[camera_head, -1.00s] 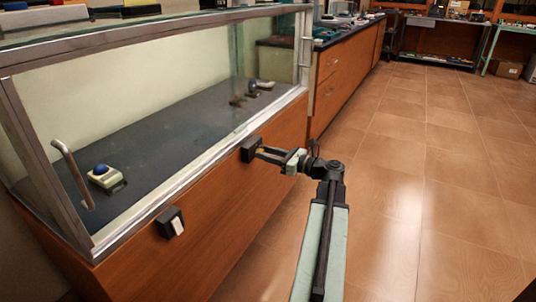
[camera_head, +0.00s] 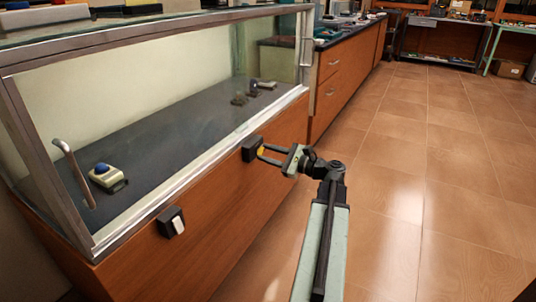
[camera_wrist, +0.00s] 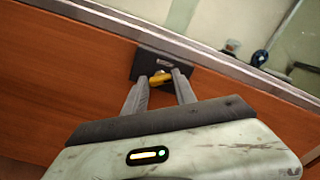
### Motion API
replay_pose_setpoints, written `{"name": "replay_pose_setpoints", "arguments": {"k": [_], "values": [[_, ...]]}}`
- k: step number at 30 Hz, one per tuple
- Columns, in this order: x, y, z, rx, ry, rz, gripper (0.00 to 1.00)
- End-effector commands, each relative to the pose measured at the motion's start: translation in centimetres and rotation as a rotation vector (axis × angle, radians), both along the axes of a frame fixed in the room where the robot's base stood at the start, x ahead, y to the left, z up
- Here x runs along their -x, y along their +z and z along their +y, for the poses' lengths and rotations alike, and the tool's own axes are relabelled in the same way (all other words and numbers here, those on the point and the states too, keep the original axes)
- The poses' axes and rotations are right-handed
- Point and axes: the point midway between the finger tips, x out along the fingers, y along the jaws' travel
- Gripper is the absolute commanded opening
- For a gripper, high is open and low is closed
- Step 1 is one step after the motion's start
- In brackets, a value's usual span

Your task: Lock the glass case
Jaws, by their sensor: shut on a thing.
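The glass case (camera_head: 155,180) stands on a wooden base on the left, with a metal frame. A black lock box (camera_head: 250,149) is fixed to the wood below the glass near the case's right end. In the wrist view a yellow knob (camera_wrist: 160,77) sticks out of this lock box (camera_wrist: 150,62). My gripper (camera_head: 262,151) is at the lock box, and its fingers are shut on the yellow knob, one on each side. It also shows in the wrist view (camera_wrist: 161,80). The knob is partly hidden between the fingertips.
A second black box with a white switch (camera_head: 178,226) is on the wood nearer the left. A metal handle (camera_head: 73,172) is on the case. A blue-topped device (camera_head: 107,177) sits inside it. The tiled floor (camera_head: 430,180) on the right is clear.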

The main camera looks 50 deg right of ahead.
Motion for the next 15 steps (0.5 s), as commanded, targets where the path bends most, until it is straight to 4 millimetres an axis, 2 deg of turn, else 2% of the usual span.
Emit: {"name": "replay_pose_setpoints", "arguments": {"k": [15], "values": [[0.08, -0.19, 0.15, 0.476, 0.001, -0.117, 0.0]]}}
